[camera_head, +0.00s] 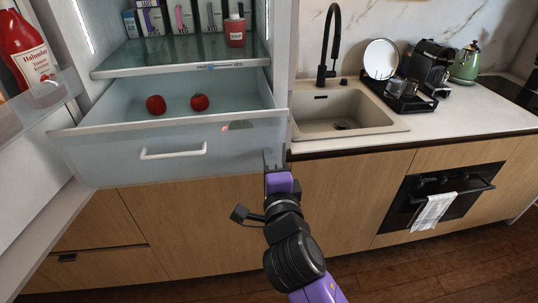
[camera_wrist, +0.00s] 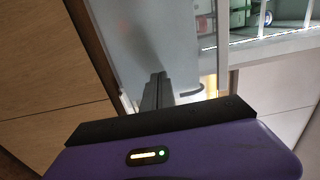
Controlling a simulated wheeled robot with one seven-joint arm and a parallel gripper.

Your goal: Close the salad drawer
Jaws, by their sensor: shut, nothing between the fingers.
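The salad drawer (camera_head: 107,158) is a translucent box pulled out of the open fridge, with a white bar handle (camera_head: 173,152) on its front. Two red tomatoes or apples (camera_head: 156,104) lie inside it. My gripper (camera_head: 273,163) is shut and empty at the right end of the drawer front, right of the handle. I cannot tell whether the fingertips touch the drawer.
A glass shelf (camera_head: 180,61) with cartons and a red cup (camera_head: 235,31) is above the drawer. The open fridge door with a red bottle (camera_head: 26,45) is at left. Wooden cabinets and a counter with a sink (camera_head: 340,108) stand at right.

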